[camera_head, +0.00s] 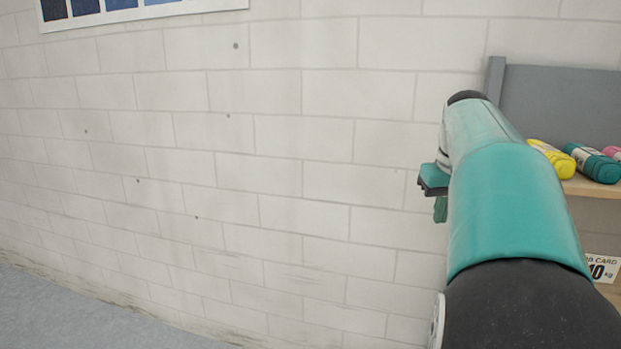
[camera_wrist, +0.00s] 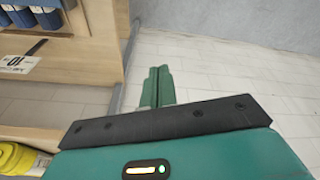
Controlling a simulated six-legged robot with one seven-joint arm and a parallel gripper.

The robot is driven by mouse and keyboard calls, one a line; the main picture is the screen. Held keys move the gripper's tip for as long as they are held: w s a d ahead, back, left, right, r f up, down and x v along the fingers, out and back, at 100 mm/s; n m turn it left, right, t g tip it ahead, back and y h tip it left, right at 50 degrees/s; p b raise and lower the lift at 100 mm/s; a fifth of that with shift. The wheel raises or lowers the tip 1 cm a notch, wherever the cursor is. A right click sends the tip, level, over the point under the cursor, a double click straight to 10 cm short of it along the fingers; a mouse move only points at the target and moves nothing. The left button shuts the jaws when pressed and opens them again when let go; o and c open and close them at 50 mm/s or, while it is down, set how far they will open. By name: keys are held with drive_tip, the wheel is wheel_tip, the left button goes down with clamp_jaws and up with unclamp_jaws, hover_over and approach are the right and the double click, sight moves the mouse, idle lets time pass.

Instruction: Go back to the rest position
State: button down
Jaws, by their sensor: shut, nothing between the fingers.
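My gripper (camera_wrist: 158,88) shows in the wrist view as two green fingers lying side by side, touching. It is shut and empty, over the pale tiled wall and floor area. In the head view my teal arm reaches forward from the lower right, and a small part of the gripper (camera_head: 440,208) juts out to the left of it. The fingertips are mostly hidden there by the arm.
The shelf (camera_wrist: 92,62) is close left of my fingers. A white brick wall (camera_head: 290,150) fills the middle. Grey floor (camera_head: 70,315) is clear at lower left.

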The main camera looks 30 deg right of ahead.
drive_tip(key=s+a+f+n+t, duration=0.1)
drive_tip(key=a+f, duration=0.2)
drive_tip(key=a, duration=0.7)
drive_tip(key=s+a+f+n+t, duration=0.1)
drive_tip(key=a+f, duration=0.2)
drive_tip(key=a, duration=0.6)
drive_tip(key=a+f+n, duration=0.1)
drive_tip(key=a+f, duration=0.2)
drive_tip(key=a, duration=0.7)
drive_tip(key=s+a+f+n+t+y, duration=0.1)
drive_tip(key=s+a+f, duration=0.5)
drive_tip(key=a+f, duration=0.1)
drive_tip(key=shift+a+n, duration=0.4)
drive_tip(key=shift+a, duration=0.25)
drive_tip(key=shift+s+a, duration=0.1)
drive_tip(key=shift+s, duration=0.05)
